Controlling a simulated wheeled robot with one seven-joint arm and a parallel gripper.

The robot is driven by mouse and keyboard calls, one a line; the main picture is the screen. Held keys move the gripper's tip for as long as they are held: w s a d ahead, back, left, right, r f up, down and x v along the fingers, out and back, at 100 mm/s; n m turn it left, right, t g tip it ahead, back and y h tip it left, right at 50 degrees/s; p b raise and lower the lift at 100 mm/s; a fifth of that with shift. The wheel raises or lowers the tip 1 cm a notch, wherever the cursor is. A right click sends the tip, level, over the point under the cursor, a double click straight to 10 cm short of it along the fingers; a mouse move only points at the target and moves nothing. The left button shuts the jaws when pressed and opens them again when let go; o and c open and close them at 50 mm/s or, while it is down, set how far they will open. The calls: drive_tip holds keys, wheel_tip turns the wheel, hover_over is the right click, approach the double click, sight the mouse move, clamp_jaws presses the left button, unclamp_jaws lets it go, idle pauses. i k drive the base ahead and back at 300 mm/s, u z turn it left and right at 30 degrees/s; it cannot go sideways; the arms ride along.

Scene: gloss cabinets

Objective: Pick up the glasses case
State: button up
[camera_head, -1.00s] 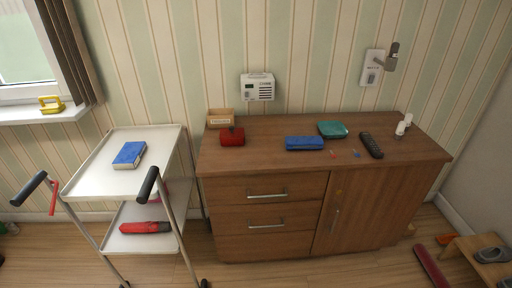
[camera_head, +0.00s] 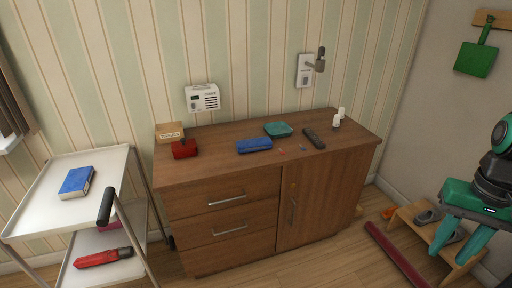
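A blue oblong case (camera_head: 254,145), which looks like the glasses case, lies on the brown cabinet top (camera_head: 215,165) near its middle. A teal, rounded dish-like thing (camera_head: 278,129) lies just behind it to the right. My gripper (camera_head: 451,258) shows at the right edge, teal and black, pointing down. Its two fingers are apart with nothing seen between them. It is well to the right of the cabinet, in front of a low wooden bench, far from the blue case.
A red object (camera_head: 184,149), a small box (camera_head: 169,132), a dark remote (camera_head: 314,138) and white bottles (camera_head: 338,117) are on the cabinet. A white trolley (camera_head: 60,222) stands left, holding a blue book (camera_head: 76,182). A low bench (camera_head: 408,222) and red bar (camera_head: 395,256) are right.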

sight(261, 143)
drive_tip(key=u, duration=0.05)
drive_tip(key=i, duration=1.5)
drive_tip(key=z, duration=0.05)
